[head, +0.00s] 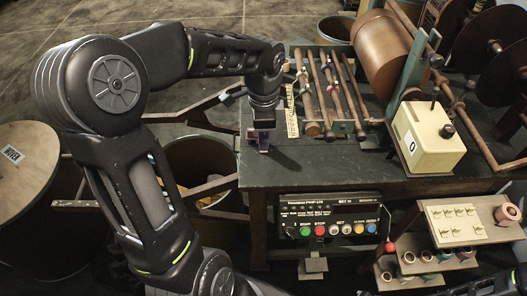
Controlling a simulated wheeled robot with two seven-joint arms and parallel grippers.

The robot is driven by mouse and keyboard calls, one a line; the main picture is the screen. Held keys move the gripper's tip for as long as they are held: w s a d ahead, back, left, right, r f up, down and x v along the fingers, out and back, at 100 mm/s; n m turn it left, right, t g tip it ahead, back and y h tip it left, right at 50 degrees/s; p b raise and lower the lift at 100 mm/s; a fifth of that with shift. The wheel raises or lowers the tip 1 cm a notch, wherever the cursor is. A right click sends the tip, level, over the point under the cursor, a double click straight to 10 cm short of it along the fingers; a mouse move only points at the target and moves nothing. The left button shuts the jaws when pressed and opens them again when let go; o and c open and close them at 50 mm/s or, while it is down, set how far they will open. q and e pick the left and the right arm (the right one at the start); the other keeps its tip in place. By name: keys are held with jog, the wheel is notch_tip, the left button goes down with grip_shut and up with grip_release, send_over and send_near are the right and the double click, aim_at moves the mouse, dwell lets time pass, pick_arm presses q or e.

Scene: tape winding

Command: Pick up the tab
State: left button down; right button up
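My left arm comes in from the left and reaches over the dark workbench (330,172). My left gripper (264,147) points down at the bench top near its left edge. Its fingers are small and dark here, and I cannot tell whether they are apart or hold something. I cannot clearly make out a tab at the fingertips. Several small pale pieces (459,222) lie on the upper step of a wooden rack (496,236) at the right. My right gripper is not in view.
Rollers (329,92) and a large brown drum (383,50) stand on the bench behind the gripper. A cream box (428,136) with a knob stands at the right. A button panel (332,216) is on the bench front. A bin (200,165) stands left of the bench.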

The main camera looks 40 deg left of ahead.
pick_arm(q)
notch_tip(320, 180, up, 2)
jog(key=shift+r, duration=0.1)
dwell(0.7)
